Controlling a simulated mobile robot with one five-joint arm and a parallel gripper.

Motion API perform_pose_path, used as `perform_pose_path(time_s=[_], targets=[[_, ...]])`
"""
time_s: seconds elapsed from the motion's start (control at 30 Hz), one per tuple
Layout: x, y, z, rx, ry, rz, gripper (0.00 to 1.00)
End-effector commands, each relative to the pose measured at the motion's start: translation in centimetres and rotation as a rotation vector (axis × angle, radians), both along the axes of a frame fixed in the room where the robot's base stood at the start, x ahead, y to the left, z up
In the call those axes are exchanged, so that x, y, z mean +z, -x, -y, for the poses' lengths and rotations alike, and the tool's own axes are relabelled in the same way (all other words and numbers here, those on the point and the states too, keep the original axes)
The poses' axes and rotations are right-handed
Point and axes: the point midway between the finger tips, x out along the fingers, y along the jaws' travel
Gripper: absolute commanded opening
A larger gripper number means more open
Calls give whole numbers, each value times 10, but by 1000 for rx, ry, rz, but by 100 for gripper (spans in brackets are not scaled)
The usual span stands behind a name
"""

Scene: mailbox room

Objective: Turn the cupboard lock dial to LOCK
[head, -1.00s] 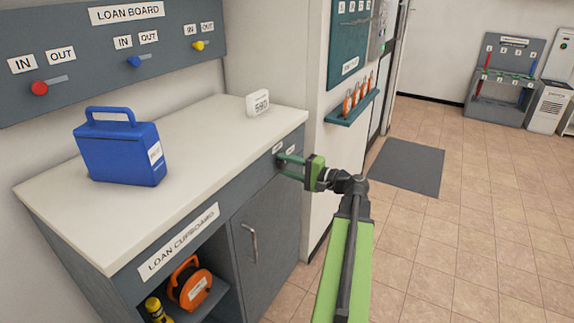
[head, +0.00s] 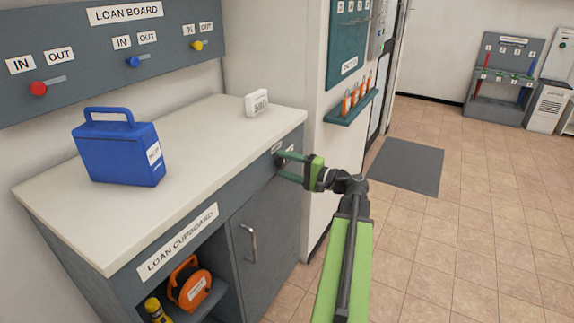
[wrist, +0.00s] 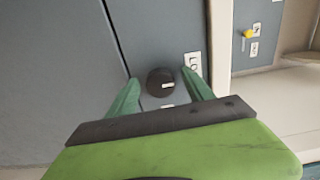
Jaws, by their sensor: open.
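The lock dial (wrist: 160,82) is a round black knob with a pale mark, on the grey cupboard front in the wrist view. One white label (wrist: 193,65) sits to its right and another (wrist: 167,106) below it; their words are not fully readable. My gripper (wrist: 160,77) is open, with one green finger on each side of the dial; I cannot tell whether they touch it. In the head view my gripper (head: 280,165) is at the upper right of the loan cupboard (head: 262,255), below the counter edge, and hides the dial.
A blue case (head: 118,152) and a small white display (head: 256,103) stand on the counter (head: 205,130). The cupboard door has a handle (head: 248,242). An orange reel (head: 190,287) is in the open shelf. Tiled floor to the right is clear around a grey mat (head: 407,165).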

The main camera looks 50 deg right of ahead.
Motion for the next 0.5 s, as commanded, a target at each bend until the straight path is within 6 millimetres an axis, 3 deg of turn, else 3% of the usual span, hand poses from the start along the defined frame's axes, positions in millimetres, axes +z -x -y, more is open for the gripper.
perform_pose_path(time_s=[0.17, 0.5], targets=[[0, 15, 4, -3, 0, 0, 60], [0, 104, 27, -6, 0, 0, 60]])
